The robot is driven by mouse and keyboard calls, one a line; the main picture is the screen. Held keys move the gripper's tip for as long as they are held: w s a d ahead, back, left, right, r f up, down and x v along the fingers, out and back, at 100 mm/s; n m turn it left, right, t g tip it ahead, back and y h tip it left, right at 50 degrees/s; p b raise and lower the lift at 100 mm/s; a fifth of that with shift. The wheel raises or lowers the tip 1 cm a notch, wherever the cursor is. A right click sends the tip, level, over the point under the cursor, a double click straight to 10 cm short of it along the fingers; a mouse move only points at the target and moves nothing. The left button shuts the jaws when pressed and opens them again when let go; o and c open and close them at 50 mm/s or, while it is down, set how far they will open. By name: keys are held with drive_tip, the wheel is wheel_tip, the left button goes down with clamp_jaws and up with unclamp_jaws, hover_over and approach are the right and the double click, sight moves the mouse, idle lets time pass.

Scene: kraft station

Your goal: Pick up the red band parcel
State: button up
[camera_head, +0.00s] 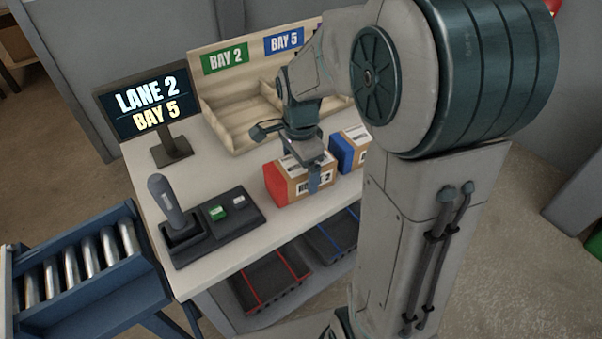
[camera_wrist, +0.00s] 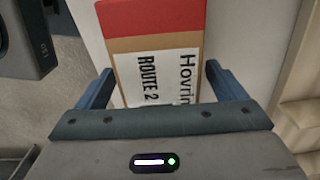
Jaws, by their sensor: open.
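The red band parcel (camera_head: 279,188) is a brown box with a red end and a white label, standing on the table near its front edge. In the wrist view the parcel (camera_wrist: 150,45) shows its red end at the top and a label reading "ROUTE 2". My gripper (camera_head: 313,178) is over the parcel's right part in the head view. In the wrist view the two blue fingers of my gripper (camera_wrist: 165,90) are apart, one on each side of the box, with small gaps visible. The head view does not show the far finger clearly.
A blue-banded parcel (camera_head: 345,150) stands close to the right. Behind is a wooden sorting tray (camera_head: 235,132) with "BAY 2" and "BAY 5" signs. A screen (camera_head: 147,103) reads "LANE 2 BAY 5". A joystick panel (camera_head: 228,210) lies to the left, beyond it a roller conveyor (camera_head: 85,268).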

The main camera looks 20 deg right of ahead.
drive_tip(key=shift+f, duration=1.25)
drive_tip(key=c, duration=1.3)
drive_tip(key=shift+r, duration=0.1)
